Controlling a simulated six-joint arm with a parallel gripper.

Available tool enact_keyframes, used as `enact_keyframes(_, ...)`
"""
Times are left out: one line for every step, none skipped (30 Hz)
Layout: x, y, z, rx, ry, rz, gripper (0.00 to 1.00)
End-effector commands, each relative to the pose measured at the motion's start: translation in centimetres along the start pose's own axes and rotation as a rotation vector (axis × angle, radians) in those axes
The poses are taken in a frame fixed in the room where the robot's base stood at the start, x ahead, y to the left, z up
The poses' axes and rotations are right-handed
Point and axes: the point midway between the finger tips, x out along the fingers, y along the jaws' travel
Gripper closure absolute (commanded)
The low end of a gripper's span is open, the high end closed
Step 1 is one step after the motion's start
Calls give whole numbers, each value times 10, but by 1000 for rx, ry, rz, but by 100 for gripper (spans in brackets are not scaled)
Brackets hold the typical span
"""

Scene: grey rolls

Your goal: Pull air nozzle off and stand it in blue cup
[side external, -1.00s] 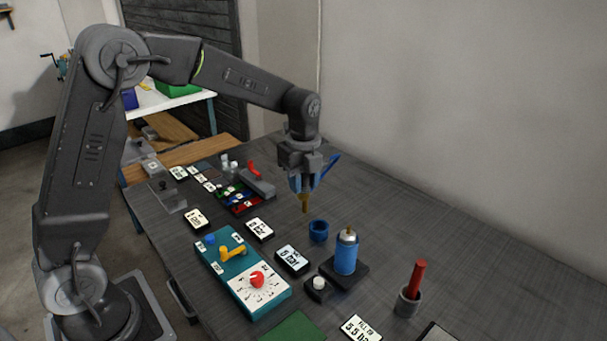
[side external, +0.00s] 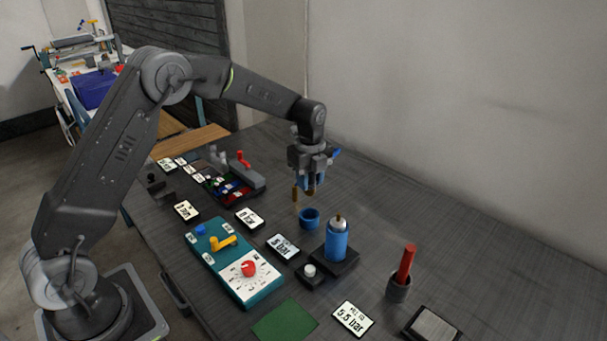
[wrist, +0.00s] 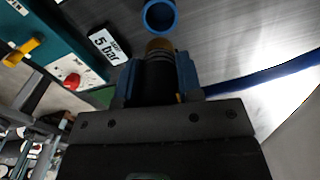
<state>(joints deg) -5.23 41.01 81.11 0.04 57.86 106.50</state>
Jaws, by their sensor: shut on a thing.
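The blue cup (side external: 309,222) stands on the table, and its open mouth shows near the top of the wrist view (wrist: 160,17). My gripper (side external: 311,188) hangs above and just behind the cup, its blue fingers shut on the air nozzle. In the wrist view the nozzle (wrist: 158,62) is dark with a brass end, between the fingers and pointing toward the cup. A slim brass piece (side external: 295,193) hangs left of the fingers; I cannot tell how it joins the nozzle. The nozzle is apart from the cup. A blue hose (wrist: 265,80) runs off right in the wrist view.
A blue canister (side external: 337,242) stands on a dark base right of the cup. A teal panel (side external: 215,262) with yellow lever and red knob is at left. The table behind the cup is clear.

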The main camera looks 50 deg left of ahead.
Motion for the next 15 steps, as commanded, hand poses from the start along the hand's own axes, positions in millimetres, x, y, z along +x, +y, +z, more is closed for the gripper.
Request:
enact_keyframes(0,-1,1,0,0,-1,96)
enact_keyframes(0,-1,1,0,0,-1,96)
enact_keyframes(0,-1,0,0,0,-2,96)
enact_keyframes(0,-1,0,0,0,-2,96)
enact_keyframes(0,-1,0,-1,0,-1,96)
enact_keyframes(0,-1,0,-1,0,-1,96)
enact_keyframes(0,-1,0,-1,0,-1,96)
enact_keyframes(0,-1,0,-1,0,-1,96)
enact_keyframes(0,-1,0,-1,0,-1,96)
enact_keyframes(1,-1,0,-1,0,-1,96)
enact_keyframes(2,0,0,-1,0,-1,96)
enact_keyframes(3,0,0,-1,0,-1,96)
enact_keyframes(5,0,0,-1,0,0,96)
enact_keyframes(7,0,0,-1,0,0,96)
enact_keyframes(9,0,0,-1,0,0,96)
